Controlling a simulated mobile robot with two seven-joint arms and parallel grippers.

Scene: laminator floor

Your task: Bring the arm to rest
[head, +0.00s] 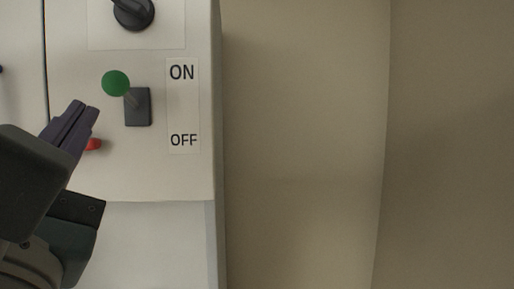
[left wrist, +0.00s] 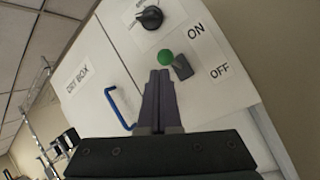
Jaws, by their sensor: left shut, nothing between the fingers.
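My left gripper (head: 84,112) is shut and empty in front of a white panel, below and to the left of a lever switch. Its fingers also show in the left wrist view (left wrist: 160,74), pressed together just below a green ball. The switch has a green ball knob (head: 116,83) on a grey plate (head: 138,107), and the knob is at the upper end, toward the ON label (head: 182,72). The OFF label (head: 184,140) is lower. I cannot tell whether the fingertips touch anything. My right gripper is in neither view.
A black rotary knob (head: 133,13) sits above the switch. A red part (head: 94,144) is partly hidden behind my fingers. A blue handle (left wrist: 117,106) is on the door marked as a box in the left wrist view. Plain beige wall (head: 305,140) lies to the right.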

